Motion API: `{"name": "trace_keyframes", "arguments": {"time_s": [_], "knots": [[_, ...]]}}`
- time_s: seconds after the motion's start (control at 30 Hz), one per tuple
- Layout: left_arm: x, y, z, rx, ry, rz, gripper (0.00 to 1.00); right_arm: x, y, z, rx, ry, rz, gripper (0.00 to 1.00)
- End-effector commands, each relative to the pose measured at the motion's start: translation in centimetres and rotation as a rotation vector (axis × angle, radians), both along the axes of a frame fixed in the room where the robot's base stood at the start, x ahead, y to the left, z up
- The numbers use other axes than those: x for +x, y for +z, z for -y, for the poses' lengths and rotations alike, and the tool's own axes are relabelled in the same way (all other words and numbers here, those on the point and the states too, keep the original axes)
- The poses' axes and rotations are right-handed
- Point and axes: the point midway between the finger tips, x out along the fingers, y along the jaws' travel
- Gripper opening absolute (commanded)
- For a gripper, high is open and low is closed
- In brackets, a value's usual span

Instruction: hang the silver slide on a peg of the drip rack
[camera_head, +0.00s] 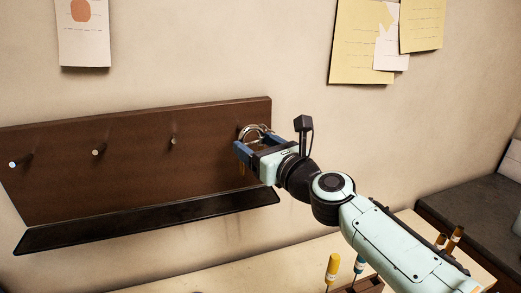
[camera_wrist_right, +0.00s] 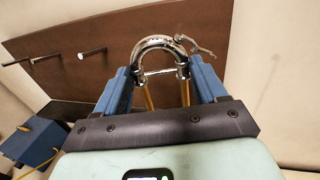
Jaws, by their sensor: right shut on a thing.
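My right gripper (camera_head: 247,148) is shut on the silver slide (camera_head: 262,129), at the right end of the brown drip rack (camera_head: 120,170). In the right wrist view the slide (camera_wrist_right: 160,43) is a shiny U-shaped bow with brass legs between my blue fingers (camera_wrist_right: 160,85). The bow points towards the rack board. Three pegs show: left (camera_head: 14,163), middle (camera_head: 97,152) and right (camera_head: 173,140), all bare. A small silver piece (camera_wrist_right: 193,43) shows by the bow; I cannot tell whether it is a peg or part of the slide. My left gripper is not clearly seen.
A black drip tray (camera_head: 150,222) runs along the rack's foot. In the right wrist view a blue object (camera_wrist_right: 35,140) shows at lower left. Paper notes hang on the wall.

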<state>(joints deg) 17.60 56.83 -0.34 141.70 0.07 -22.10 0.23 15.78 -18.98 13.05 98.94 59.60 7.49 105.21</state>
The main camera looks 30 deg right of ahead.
Motion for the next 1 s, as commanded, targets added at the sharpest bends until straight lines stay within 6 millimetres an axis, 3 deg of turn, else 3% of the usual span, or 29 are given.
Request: {"name": "trace_keyframes", "arguments": {"time_s": [1.0], "knots": [[0.1,0.1,0.0,0.000,-0.001,0.001,0.41,6.0,-0.4,1.4,0.000,0.000,0.000,0.39]]}}
